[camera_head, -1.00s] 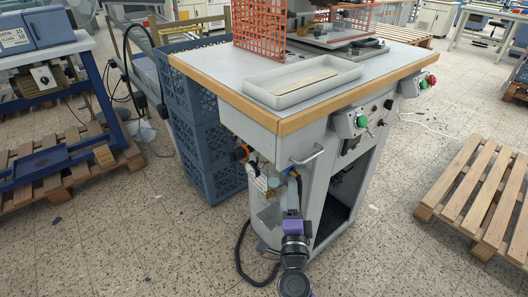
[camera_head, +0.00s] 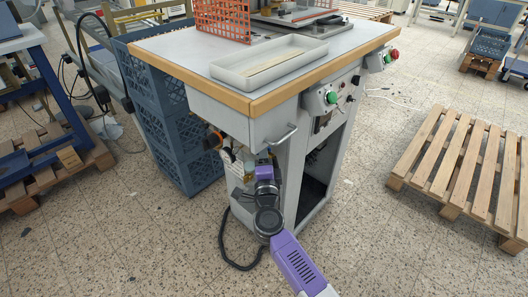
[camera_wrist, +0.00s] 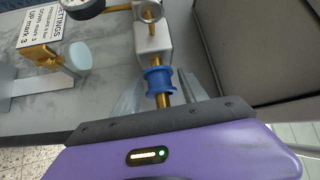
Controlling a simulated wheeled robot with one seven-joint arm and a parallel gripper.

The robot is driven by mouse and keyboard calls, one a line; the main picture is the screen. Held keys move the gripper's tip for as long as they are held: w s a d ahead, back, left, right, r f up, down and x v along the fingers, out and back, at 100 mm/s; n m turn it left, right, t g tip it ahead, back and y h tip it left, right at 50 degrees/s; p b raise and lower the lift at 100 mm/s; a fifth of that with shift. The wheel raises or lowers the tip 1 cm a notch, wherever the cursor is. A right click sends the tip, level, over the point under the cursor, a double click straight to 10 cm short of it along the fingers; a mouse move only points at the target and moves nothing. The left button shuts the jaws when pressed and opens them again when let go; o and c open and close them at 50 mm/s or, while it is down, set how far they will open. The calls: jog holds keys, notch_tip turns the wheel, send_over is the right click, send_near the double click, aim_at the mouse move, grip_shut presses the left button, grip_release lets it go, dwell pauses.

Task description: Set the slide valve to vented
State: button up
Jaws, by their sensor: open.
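The slide valve shows in the wrist view as a blue ribbed collar (camera_wrist: 159,80) on a brass tube below a grey metal block. My gripper (camera_wrist: 160,95) is open, with one finger to the left of the collar and tube and the other to the right. I cannot tell whether either finger touches the collar. In the head view my gripper (camera_head: 264,160) is at the side of the grey machine, under the tabletop corner; the collar is too small to make out there.
The wrist view shows a gauge (camera_wrist: 82,8), a settings label (camera_wrist: 67,25) and a brass fitting with a pale round knob (camera_wrist: 78,55) left of the collar. A grey panel (camera_wrist: 245,45) stands close on the right. A metal handle (camera_head: 280,134) juts out above my gripper.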

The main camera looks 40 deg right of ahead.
grip_shut()
jog(key=shift+s+r+p, duration=0.1)
jog(key=shift+s+p, duration=0.75)
jog(key=shift+s+f, duration=0.15)
jog(key=shift+f, duration=0.05)
grip_release()
jog(key=shift+r, duration=0.1)
jog(key=p+v, duration=0.1)
jog(key=v, duration=0.6)
jog(key=shift+s+a, duration=0.25)
jog(key=shift+s, duration=0.1)
